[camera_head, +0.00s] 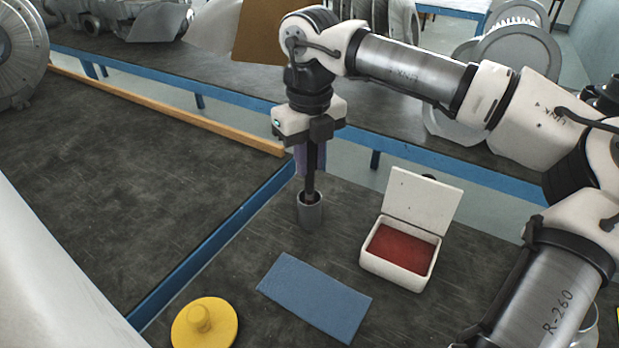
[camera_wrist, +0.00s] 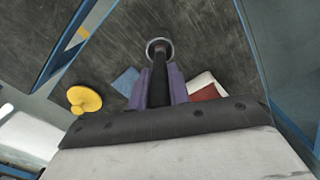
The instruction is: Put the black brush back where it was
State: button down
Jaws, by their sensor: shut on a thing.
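My gripper (camera_head: 311,165) is above the bench, pointing down, and is shut on the black brush (camera_head: 311,180). The brush hangs upright, and its lower end is at the mouth of a small grey cup (camera_head: 310,214). In the wrist view the brush (camera_wrist: 159,80) runs between the purple fingers of my gripper (camera_wrist: 159,88) toward the round rim of the cup (camera_wrist: 160,43). I cannot tell how far the brush tip is inside the cup, since the cup wall hides it.
A white box (camera_head: 392,272) with a raised lid and a red pad inside stands right of the cup. A blue cloth (camera_head: 314,297) lies in front. A yellow round knobbed object (camera_head: 205,325) is at the front left. A blue bench edge (camera_head: 215,245) runs left of the cup.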

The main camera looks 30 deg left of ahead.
aim_at(309, 192)
jog(key=shift+f, duration=2.3)
jog(key=shift+f, duration=0.2)
jog(key=c, duration=1.3)
grip_release()
jog(key=shift+r, duration=0.1)
notch_tip(309, 192, up, 12)
jog(key=shift+r, duration=0.15)
